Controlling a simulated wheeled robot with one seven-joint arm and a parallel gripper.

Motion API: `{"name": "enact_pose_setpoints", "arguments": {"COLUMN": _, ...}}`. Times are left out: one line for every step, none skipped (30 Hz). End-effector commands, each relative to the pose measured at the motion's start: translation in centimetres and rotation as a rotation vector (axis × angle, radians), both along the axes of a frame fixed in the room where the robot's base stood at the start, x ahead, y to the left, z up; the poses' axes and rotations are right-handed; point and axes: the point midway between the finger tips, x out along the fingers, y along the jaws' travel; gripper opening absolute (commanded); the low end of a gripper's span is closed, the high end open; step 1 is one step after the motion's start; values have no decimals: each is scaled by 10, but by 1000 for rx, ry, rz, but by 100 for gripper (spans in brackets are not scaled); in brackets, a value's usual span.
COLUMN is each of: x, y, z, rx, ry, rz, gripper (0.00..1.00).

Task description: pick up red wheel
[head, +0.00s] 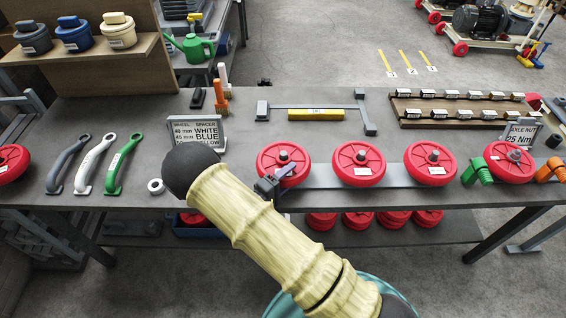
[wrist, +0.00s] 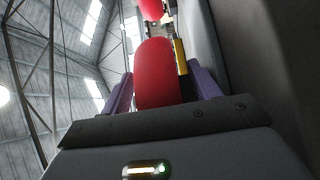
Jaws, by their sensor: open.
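Several red wheels lie in a row along the front of the table. My gripper (head: 272,183) is at the front edge of the leftmost wheel of that row (head: 270,158), over part of its rim. In the wrist view my gripper (wrist: 160,88) is open, with a purple finger on each side of the red wheel (wrist: 157,72). I cannot tell whether the fingers touch it. Other wheels in the row are the second (head: 359,154), the third (head: 430,153) and the right one (head: 508,152). Another red wheel (head: 10,160) sits at the far left.
Grey, white and green handles (head: 123,160) lie left of a spacer sign (head: 197,134). A yellow bar (head: 316,114) lies behind the wheels. A wooden rack (head: 460,104) is at the back right. Green (head: 482,170) and orange (head: 549,172) pieces flank the right wheel.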

Motion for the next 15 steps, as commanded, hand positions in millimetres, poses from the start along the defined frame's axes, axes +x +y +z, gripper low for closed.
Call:
{"name": "enact_pose_setpoints", "arguments": {"x": 0, "y": 0, "z": 0, "rx": 0, "ry": 0, "rz": 0, "gripper": 62}}
{"name": "enact_pose_setpoints", "arguments": {"x": 0, "y": 0, "z": 0, "rx": 0, "ry": 0, "rz": 0, "gripper": 62}}
{"name": "enact_pose_setpoints", "arguments": {"x": 0, "y": 0, "z": 0, "rx": 0, "ry": 0, "rz": 0, "gripper": 62}}
{"name": "enact_pose_setpoints", "arguments": {"x": 0, "y": 0, "z": 0, "rx": 0, "ry": 0, "rz": 0, "gripper": 62}}
{"name": "enact_pose_setpoints", "arguments": {"x": 0, "y": 0, "z": 0, "rx": 0, "ry": 0, "rz": 0, "gripper": 62}}
{"name": "enact_pose_setpoints", "arguments": {"x": 0, "y": 0, "z": 0, "rx": 0, "ry": 0, "rz": 0, "gripper": 62}}
{"name": "enact_pose_setpoints", "arguments": {"x": 0, "y": 0, "z": 0, "rx": 0, "ry": 0, "rz": 0, "gripper": 62}}
{"name": "enact_pose_setpoints", "arguments": {"x": 0, "y": 0, "z": 0, "rx": 0, "ry": 0, "rz": 0, "gripper": 62}}
{"name": "enact_pose_setpoints", "arguments": {"x": 0, "y": 0, "z": 0, "rx": 1, "ry": -1, "rz": 0, "gripper": 58}}
{"name": "enact_pose_setpoints", "arguments": {"x": 0, "y": 0, "z": 0, "rx": 1, "ry": -1, "rz": 0, "gripper": 52}}
{"name": "enact_pose_setpoints", "arguments": {"x": 0, "y": 0, "z": 0, "rx": 1, "ry": -1, "rz": -1, "gripper": 46}}
{"name": "enact_pose_setpoints", "arguments": {"x": 0, "y": 0, "z": 0, "rx": 1, "ry": -1, "rz": -1, "gripper": 38}}
{"name": "enact_pose_setpoints", "arguments": {"x": 0, "y": 0, "z": 0, "rx": 1, "ry": -1, "rz": -1, "gripper": 32}}
{"name": "enact_pose_setpoints", "arguments": {"x": 0, "y": 0, "z": 0, "rx": 1, "ry": -1, "rz": -1, "gripper": 26}}
{"name": "enact_pose_setpoints", "arguments": {"x": 0, "y": 0, "z": 0, "rx": 0, "ry": 0, "rz": -1, "gripper": 19}}
